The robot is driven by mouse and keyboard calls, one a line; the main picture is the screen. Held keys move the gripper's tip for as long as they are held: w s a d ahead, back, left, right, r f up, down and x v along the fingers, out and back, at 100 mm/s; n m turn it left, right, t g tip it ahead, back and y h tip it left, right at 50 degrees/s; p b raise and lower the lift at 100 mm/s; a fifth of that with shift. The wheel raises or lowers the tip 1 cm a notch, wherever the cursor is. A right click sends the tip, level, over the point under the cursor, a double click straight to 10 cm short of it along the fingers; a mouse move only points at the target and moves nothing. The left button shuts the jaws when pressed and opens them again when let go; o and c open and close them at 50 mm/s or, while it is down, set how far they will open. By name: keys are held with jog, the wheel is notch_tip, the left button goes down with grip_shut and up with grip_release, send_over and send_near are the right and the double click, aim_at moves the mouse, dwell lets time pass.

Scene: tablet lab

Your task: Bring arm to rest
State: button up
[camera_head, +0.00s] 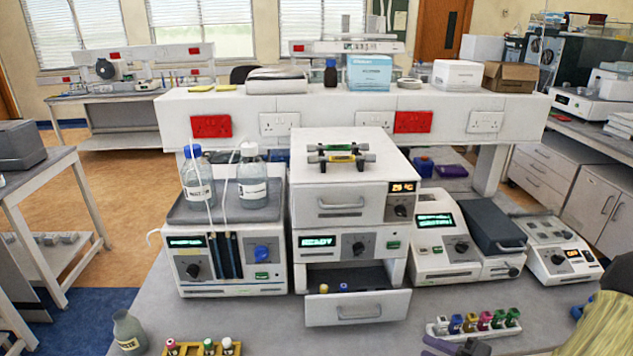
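Part of my arm, an olive and grey shape (606,318), appears to show at the lower right edge. Dark parts (472,347) at the bottom edge, just below the rack of coloured tubes, may be my gripper. They are cut off by the frame, so I cannot tell whether its fingers are open or shut, or whether it holds anything.
The tube rack (474,326) stands close to the dark parts. An open drawer (358,308) juts out at the middle. A grey bottle (128,332) and a yellow rack (202,349) are at the lower left. Bench machines (440,262) stand behind. Bare bench lies between the racks.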

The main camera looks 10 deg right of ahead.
jog(key=w+a+n+g+h, duration=0.2)
jog(key=w+n+g+h, duration=0.3)
jog(key=w+h, duration=0.4)
jog(key=s+a+r+n+g+h, duration=0.1)
jog(key=s+a+r+n+g, duration=0.3)
jog(key=s+a, duration=0.7)
jog(key=a+r+n, duration=0.2)
jog(key=a, duration=0.1)
jog(key=shift+s+a+r, duration=0.15)
jog(key=shift+s+a, duration=0.05)
jog(key=shift+s, duration=0.2)
